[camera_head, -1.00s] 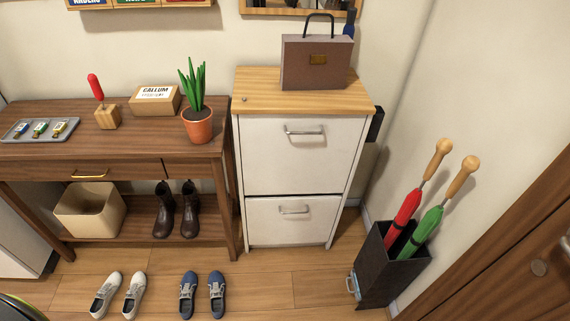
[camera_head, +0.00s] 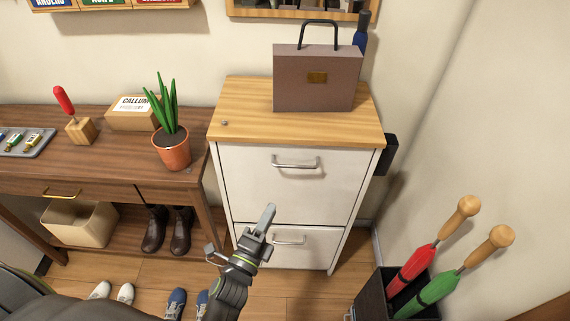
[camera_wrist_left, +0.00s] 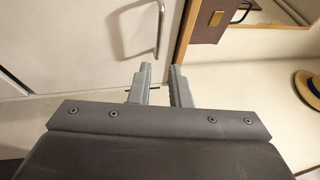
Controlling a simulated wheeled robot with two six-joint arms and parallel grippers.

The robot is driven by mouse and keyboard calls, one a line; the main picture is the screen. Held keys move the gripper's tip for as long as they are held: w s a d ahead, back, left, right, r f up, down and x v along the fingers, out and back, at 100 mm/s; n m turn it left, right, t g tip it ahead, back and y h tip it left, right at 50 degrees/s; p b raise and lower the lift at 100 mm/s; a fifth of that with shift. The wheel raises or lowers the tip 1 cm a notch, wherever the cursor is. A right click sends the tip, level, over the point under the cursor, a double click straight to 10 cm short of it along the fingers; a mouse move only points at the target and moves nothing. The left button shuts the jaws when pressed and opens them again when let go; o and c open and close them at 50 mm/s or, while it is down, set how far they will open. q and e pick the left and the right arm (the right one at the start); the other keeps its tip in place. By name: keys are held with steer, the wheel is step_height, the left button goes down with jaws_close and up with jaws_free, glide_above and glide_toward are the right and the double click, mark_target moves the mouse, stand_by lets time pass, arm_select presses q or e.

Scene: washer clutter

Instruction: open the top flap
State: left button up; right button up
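The top flap (camera_head: 255,185) is the upper white front panel of the shoe cabinet and looks closed. Its silver bar handle (camera_head: 296,165) sits near its upper edge. The flap (camera_wrist_left: 90,40) and handle (camera_wrist_left: 158,30) also show in the left wrist view, turned sideways. My left gripper (camera_head: 268,215) is in front of the cabinet, below the handle and apart from it. In the left wrist view its two fingers (camera_wrist_left: 160,70) stand apart with nothing between them. My right gripper is not in view.
A brown bag (camera_head: 300,90) stands on the wooden cabinet top (camera_head: 240,100). A lower flap has its own handle (camera_head: 289,240). A potted plant (camera_head: 171,150) stands on the table at left. An umbrella stand (camera_head: 372,295) is at lower right. Shoes lie on the floor.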

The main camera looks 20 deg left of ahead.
mark_target(295, 166)
arm_select(q)
steer(key=x, duration=1.5)
steer(key=shift+w+d, duration=0.1)
steer(key=shift+w, duration=0.2)
jaws_close()
